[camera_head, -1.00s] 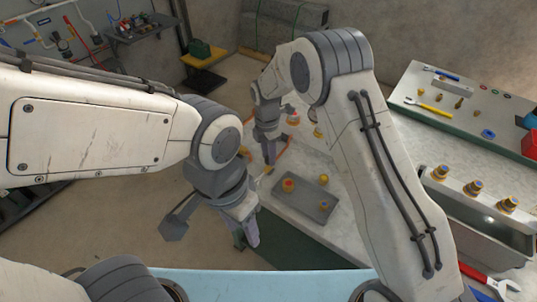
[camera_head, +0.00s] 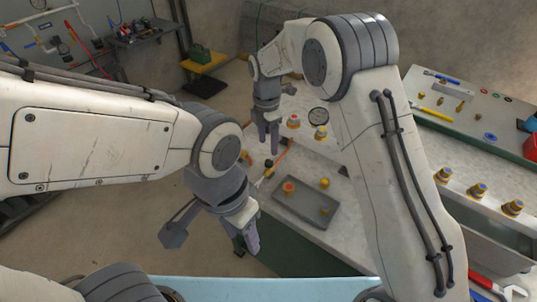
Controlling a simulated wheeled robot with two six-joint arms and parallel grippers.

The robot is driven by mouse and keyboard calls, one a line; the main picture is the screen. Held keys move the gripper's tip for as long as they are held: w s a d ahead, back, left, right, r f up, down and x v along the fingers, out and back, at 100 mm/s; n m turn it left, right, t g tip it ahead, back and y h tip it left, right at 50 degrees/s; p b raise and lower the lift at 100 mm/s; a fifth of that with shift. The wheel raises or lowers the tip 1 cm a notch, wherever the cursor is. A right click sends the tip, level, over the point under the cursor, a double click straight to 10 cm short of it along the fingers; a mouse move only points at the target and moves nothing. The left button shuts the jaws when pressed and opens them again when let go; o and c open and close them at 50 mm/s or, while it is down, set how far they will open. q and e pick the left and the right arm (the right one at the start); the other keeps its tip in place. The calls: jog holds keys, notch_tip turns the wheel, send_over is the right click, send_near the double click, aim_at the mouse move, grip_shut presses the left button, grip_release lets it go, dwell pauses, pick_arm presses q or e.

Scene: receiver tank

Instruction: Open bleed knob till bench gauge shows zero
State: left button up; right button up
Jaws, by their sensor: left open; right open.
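The bench gauge (camera_head: 319,116) is a round, pale dial lying on the grey bench. Its reading is too small to make out. A red-topped brass fitting (camera_head: 293,121) and a yellow-and-brass fitting (camera_head: 321,132) stand close to it. I cannot tell which knob is the bleed knob. My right gripper (camera_head: 268,143) is open and empty, pointing down left of the red-topped fitting and apart from it. My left gripper (camera_head: 246,243) is open and empty, low beside the bench's near left edge, left of the tray.
A grey tray (camera_head: 290,212) on the bench holds an orange-topped fitting (camera_head: 289,187) and small brass parts. An orange hose (camera_head: 277,160) runs along the bench's left edge. At the right is a worktop (camera_head: 460,122) with tools. A yellow stand (camera_head: 206,85) is behind.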

jog(key=shift+r, duration=1.75)
dwell(6.2)
